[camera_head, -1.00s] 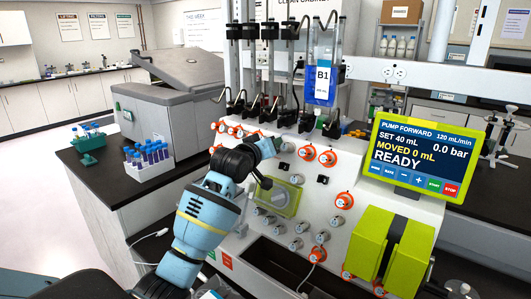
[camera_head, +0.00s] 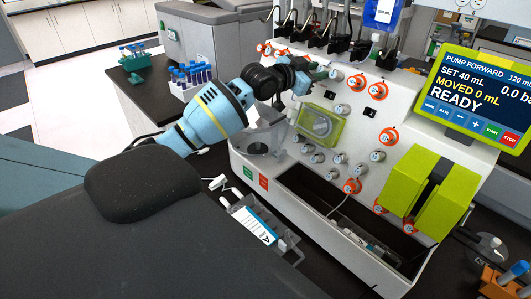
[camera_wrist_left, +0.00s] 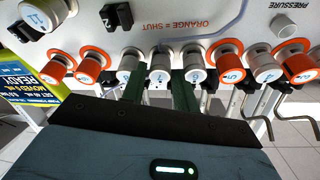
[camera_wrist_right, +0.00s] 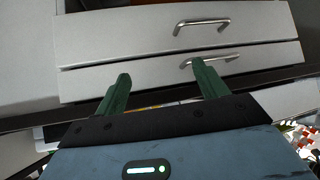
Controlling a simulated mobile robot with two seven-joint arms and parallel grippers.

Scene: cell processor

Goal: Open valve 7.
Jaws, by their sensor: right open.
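Valve 7 (camera_wrist_left: 161,66) is a white knob in the row on the machine's white panel; no orange ring shows around it. Its small label is upside down in the left wrist view. My left gripper (camera_wrist_left: 158,88) has one finger on each side of this knob, close against it, and looks shut on it. In the head view my left gripper (camera_head: 316,75) reaches the row and hides that knob. My right gripper (camera_wrist_right: 160,85) is open and empty in front of drawers (camera_wrist_right: 160,35).
Neighbouring knobs stand close on both sides: a white one (camera_wrist_left: 130,65) and orange-ringed ones (camera_wrist_left: 93,65). The panel reads ORANGE = SHUT. The pump screen (camera_head: 480,95) reads READY, MOVED 0 mL. A tube rack (camera_head: 192,88) stands behind my left arm.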

